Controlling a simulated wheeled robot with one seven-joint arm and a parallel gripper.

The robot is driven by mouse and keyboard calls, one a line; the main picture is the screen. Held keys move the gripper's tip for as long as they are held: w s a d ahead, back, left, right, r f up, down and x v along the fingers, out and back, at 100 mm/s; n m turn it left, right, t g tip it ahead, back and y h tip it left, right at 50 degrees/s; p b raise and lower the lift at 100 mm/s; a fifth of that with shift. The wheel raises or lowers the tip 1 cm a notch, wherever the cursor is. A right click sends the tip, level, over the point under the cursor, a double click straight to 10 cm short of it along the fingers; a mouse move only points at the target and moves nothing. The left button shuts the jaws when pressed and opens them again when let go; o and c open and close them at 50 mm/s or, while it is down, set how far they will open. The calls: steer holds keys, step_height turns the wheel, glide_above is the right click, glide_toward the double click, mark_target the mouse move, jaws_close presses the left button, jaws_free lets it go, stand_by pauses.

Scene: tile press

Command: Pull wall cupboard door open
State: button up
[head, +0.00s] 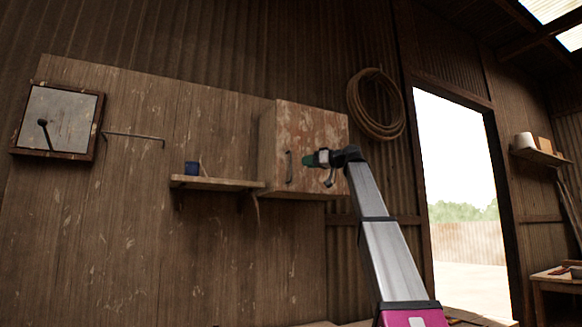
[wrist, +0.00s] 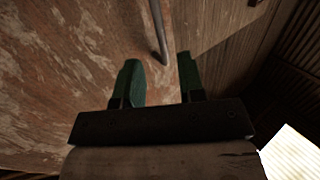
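The wall cupboard (head: 268,150) hangs on the wood-panelled wall. Its worn, rust-spotted door (head: 318,125) looks closed and fills much of the wrist view (wrist: 60,60). A dark bar handle (head: 289,167) stands upright near the door's left edge. My gripper (head: 308,159) is in front of the door, just right of the handle in the head view. In the wrist view its two green fingers (wrist: 160,75) are apart with nothing between them. The handle (wrist: 158,35) shows just beyond the gap, its end lined up between the fingertips. Contact is not visible.
A shelf (head: 218,184) with a small blue container (head: 192,168) is left of the cupboard. A framed panel (head: 58,121) hangs farther left. A coiled hose (head: 376,104) hangs right of the cupboard, beside an open doorway (head: 460,180). A workbench (head: 556,278) stands far right.

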glide_above(291, 177)
steer(key=shift+w, duration=0.3)
jaws_close()
